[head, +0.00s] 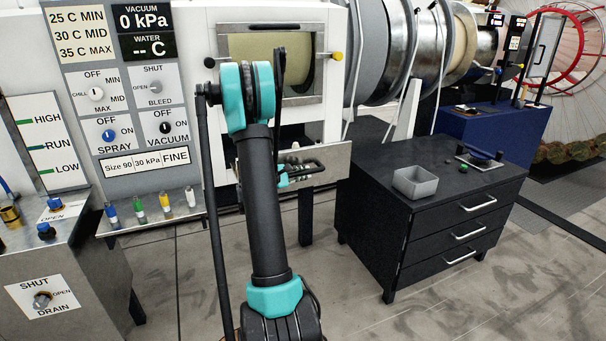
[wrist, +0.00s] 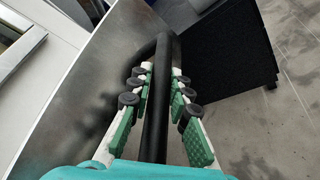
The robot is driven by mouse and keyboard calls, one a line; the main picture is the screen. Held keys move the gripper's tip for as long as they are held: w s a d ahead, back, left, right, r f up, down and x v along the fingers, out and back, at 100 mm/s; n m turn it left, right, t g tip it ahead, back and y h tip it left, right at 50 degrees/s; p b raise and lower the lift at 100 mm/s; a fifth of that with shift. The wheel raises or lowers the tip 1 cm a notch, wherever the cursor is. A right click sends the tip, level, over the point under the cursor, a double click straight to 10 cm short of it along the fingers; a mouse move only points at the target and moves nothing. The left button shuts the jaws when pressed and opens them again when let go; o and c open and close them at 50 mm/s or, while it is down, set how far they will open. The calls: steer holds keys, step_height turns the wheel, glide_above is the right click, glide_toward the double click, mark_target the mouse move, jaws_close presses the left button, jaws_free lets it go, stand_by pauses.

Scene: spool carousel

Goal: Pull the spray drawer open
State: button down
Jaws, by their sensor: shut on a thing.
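The spray drawer (head: 336,165) has a grey metal front below the window of the white machine. Its metal front also fills the left middle of the wrist view (wrist: 95,75). A black bar handle (wrist: 155,125) stands off that front and bends into it at the far end. My gripper (wrist: 161,72) has its green-padded fingers on both sides of the bar and is shut on it. In the head view my gripper (head: 298,172) is small and dark against the drawer front, partly behind my arm. How far the drawer stands out is hard to tell.
A black cabinet (head: 455,220) with three drawers stands right of the machine, with a grey open box (head: 415,183) on top. A control panel (head: 125,90) and a steel bench (head: 60,270) are at the left. Grey floor (head: 350,300) lies free in front.

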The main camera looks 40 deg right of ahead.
steer(key=c, duration=1.4)
jaws_free()
steer(key=shift+a, duration=0.1)
steer(key=v, duration=1.1)
steer(key=shift+a+r, duration=0.2)
steer(key=shift+a, duration=0.2)
